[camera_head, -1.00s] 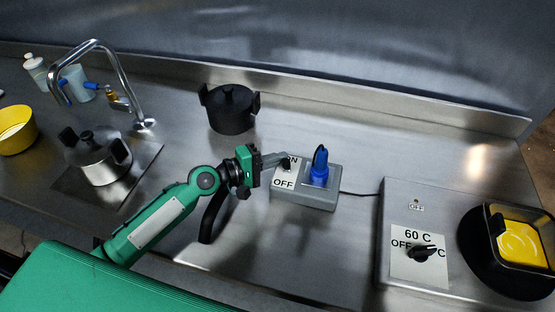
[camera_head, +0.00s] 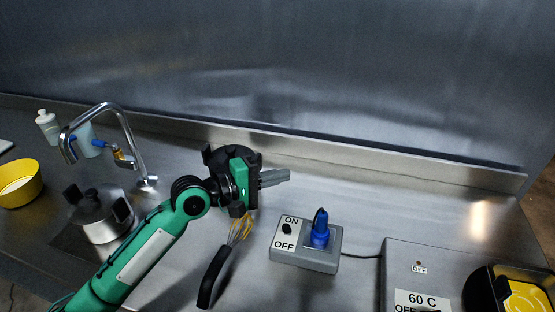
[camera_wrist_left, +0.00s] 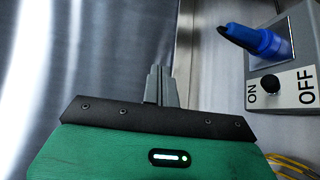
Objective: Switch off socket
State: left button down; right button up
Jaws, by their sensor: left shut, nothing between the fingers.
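The grey socket box (camera_head: 318,262) sits on the steel counter with a blue plug (camera_head: 320,232) standing in it. Its small black switch knob (camera_head: 287,229) is between the ON and OFF labels; I cannot tell which way it is set. My left gripper (camera_head: 284,176) is shut and empty, raised above and behind the box, apart from the knob. In the left wrist view the shut fingers (camera_wrist_left: 160,86) point at the back wall. The box with its knob (camera_wrist_left: 270,85) and plug (camera_wrist_left: 258,40) is at right. My right gripper is not in view.
A whisk (camera_head: 222,262) lies left of the box. A control box (camera_head: 400,262) and a black pan with yellow contents (camera_head: 524,300) are at right. A tap (camera_head: 127,140), a steel pot (camera_head: 97,218) and a yellow bowl (camera_head: 20,184) are at left.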

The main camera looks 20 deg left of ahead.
pick_arm(q)
jog(key=shift+r, duration=2.2)
